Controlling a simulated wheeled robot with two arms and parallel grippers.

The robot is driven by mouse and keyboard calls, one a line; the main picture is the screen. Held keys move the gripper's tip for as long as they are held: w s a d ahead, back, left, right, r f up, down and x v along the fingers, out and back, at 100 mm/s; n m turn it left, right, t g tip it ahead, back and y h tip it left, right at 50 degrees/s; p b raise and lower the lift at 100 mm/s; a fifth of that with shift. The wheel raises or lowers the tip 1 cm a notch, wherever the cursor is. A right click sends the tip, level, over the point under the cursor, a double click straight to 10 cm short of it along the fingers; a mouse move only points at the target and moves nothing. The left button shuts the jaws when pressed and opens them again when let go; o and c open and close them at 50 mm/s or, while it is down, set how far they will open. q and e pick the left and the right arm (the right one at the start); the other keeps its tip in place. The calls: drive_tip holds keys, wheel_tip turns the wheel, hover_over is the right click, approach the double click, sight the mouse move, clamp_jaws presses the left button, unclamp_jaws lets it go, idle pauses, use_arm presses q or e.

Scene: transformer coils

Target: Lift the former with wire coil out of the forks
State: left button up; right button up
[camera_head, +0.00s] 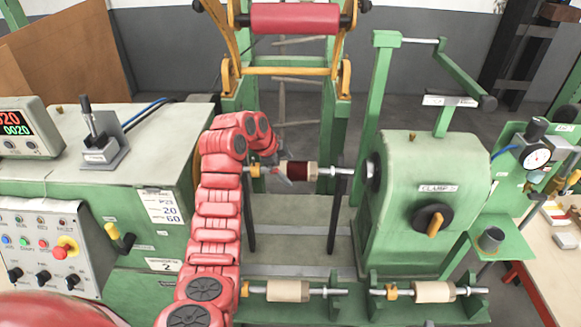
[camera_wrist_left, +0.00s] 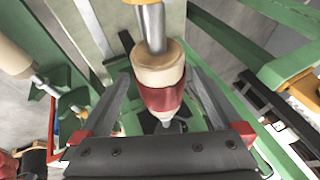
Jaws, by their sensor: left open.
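The former with wire coil (camera_head: 298,171) is a pale spool with a dark red winding on a metal shaft. It lies level between two black upright forks, the left one (camera_head: 250,215) and the right one (camera_head: 335,215). In the left wrist view, the red-wound former (camera_wrist_left: 160,92) sits between the two spread fingers of my left gripper (camera_wrist_left: 160,80). The gripper is open, one finger on each side with gaps visible. My right gripper is out of view.
Two pale bare formers on shafts rest in low green holders at the front, the left one (camera_head: 288,291) and the right one (camera_head: 434,292). A green cabinet (camera_head: 120,165) stands left. A red roller (camera_head: 295,18) on a yellow frame is behind.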

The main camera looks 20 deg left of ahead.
use_arm(q)
drive_tip(key=shift+p+x, duration=0.4)
drive_tip(key=shift+x, duration=1.05)
clamp_jaws()
